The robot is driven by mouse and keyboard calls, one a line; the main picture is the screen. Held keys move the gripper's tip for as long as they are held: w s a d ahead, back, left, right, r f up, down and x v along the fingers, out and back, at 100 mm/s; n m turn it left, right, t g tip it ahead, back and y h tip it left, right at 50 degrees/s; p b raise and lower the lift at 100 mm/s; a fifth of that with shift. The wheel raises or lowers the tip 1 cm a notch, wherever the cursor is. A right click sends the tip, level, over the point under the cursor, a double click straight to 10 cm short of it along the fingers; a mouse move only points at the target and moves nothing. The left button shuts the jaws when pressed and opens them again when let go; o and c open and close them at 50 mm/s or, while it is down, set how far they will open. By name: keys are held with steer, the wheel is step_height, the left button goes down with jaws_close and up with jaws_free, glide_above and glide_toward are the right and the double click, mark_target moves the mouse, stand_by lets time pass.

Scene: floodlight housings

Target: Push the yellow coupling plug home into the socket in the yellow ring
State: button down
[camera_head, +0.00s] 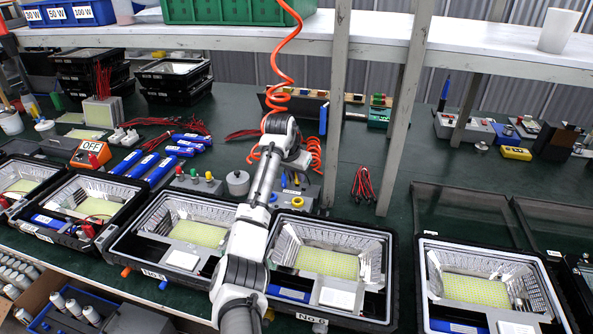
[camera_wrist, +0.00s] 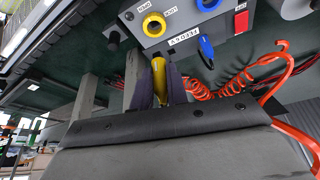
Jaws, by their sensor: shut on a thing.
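The yellow coupling plug (camera_wrist: 159,78) is held between the dark fingers of my gripper (camera_wrist: 160,88) in the wrist view. Its tip points toward the grey socket box (camera_wrist: 183,33). The yellow ring (camera_wrist: 153,24) with its dark socket is on the face of that box, just beyond the plug tip. A gap shows between plug and ring, so the plug looks outside the socket. In the head view the yellow ring (camera_head: 297,202) shows on the box just right of my arm. The fingers and plug are hard to make out there.
A blue plug (camera_wrist: 206,47) and a red block (camera_wrist: 241,20) are on the same box beside the yellow ring. An orange coiled hose (camera_wrist: 230,87) runs close to the right. Open floodlight housings (camera_head: 340,265) line the bench front. Shelf posts (camera_head: 402,110) stand behind.

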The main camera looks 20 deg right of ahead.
steer(key=shift+f+b, duration=1.05)
steer(key=shift+f, duration=1.8)
steer(key=shift+p, duration=1)
steer(key=shift+f+b, duration=0.35)
steer(key=shift+f, duration=1.05)
steer(key=shift+s+r, duration=0.1)
steer(key=shift+r, duration=0.05)
steer(key=shift+r+p, duration=0.8)
steer(key=shift+p, duration=0.75)
stand_by(0.6)
steer(key=shift+f, duration=0.15)
stand_by(0.3)
